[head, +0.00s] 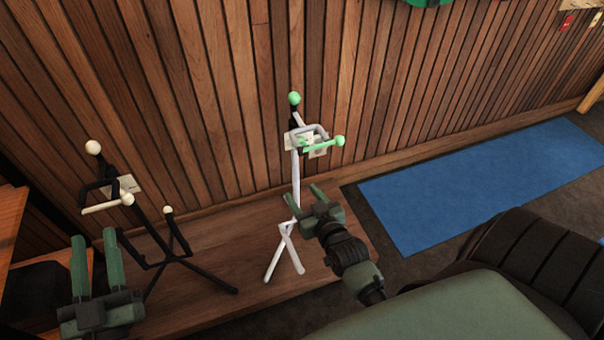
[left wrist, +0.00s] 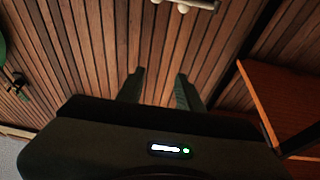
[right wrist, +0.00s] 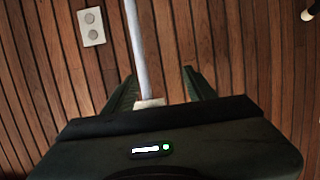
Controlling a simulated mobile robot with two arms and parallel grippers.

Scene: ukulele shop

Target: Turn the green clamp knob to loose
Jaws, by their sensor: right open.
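A white stand (head: 296,180) stands upright near the slatted wall. It has a green ball knob (head: 294,98) at its top and a green bar ending in a green ball (head: 340,141) below that. I cannot tell which is the clamp knob. My right gripper (head: 304,194) is open and empty, beside the pole and below the green parts. The pole (right wrist: 138,50) runs between its fingers in the right wrist view, where no green knob shows. My left gripper (head: 94,238) has its fingers apart and empty, at the lower left in front of a black stand.
The black stand (head: 160,240) with cream knobs (head: 93,147) is at the left. A wooden shelf (head: 8,225) is at the far left. A low wooden platform (head: 230,215) lies under the stands. A blue mat (head: 470,185) lies clear at right. A wall outlet (right wrist: 91,27) shows.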

